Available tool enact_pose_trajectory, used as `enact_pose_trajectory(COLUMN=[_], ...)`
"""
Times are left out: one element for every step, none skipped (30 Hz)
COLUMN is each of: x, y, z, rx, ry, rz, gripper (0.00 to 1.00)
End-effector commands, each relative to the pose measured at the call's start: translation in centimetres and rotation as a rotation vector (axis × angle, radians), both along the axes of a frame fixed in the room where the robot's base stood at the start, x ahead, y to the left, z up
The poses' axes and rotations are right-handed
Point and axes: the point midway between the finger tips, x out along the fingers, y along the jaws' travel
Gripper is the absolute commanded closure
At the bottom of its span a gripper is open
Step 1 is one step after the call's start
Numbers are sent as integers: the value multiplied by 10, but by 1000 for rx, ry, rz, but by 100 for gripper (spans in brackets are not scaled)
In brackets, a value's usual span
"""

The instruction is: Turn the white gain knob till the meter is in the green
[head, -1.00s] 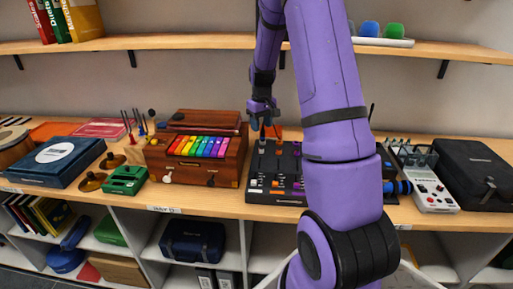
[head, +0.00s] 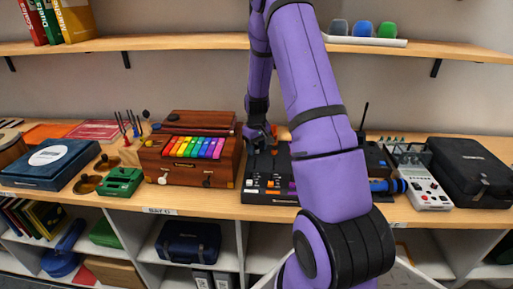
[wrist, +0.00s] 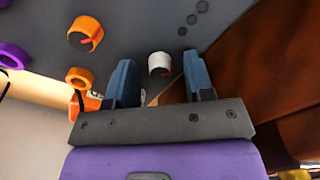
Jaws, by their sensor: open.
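A dark control panel (head: 258,197) lies on the bench, partly behind my arm. In the head view my gripper (head: 258,137) hangs over its back left part, and I cannot make out the white knob there. In the wrist view the white knob (wrist: 159,66) has a red mark and stands on the dark panel face. My gripper (wrist: 158,61) is open, its two blue fingers on either side of the knob in the picture. I see no contact, and the depth between fingertips and knob is hard to judge. I cannot make out the meter in either view.
Orange knobs (wrist: 86,33) and a purple knob (wrist: 13,56) stand left of the white one. A wooden box with coloured keys (head: 195,148) sits close left of the panel. A light-coloured device (head: 424,188) and a black case (head: 472,170) stand to the right.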

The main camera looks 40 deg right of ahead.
Motion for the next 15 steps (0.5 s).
enact_pose_trajectory(x=[0, 0, 0, 0, 0, 0, 0, 0, 0, 0, 0, 0, 0, 0, 0], y=[0, 0, 0, 0, 0, 0, 0, 0, 0, 0, 0, 0, 0, 0, 0], z=[0, 0, 0, 0, 0, 0, 0, 0, 0, 0, 0, 0, 0, 0, 0], rx=[0, 0, 0, 0, 0, 0, 0, 0, 0, 0, 0, 0, 0, 0, 0], ry=[0, 0, 0, 0, 0, 0, 0, 0, 0, 0, 0, 0, 0, 0, 0], rz=[0, 0, 0, 0, 0, 0, 0, 0, 0, 0, -1, -3, -5, -9, -16], gripper=[52, 59, 68, 75, 82, 91, 98, 100, 100, 100, 100, 100, 100, 100, 100])
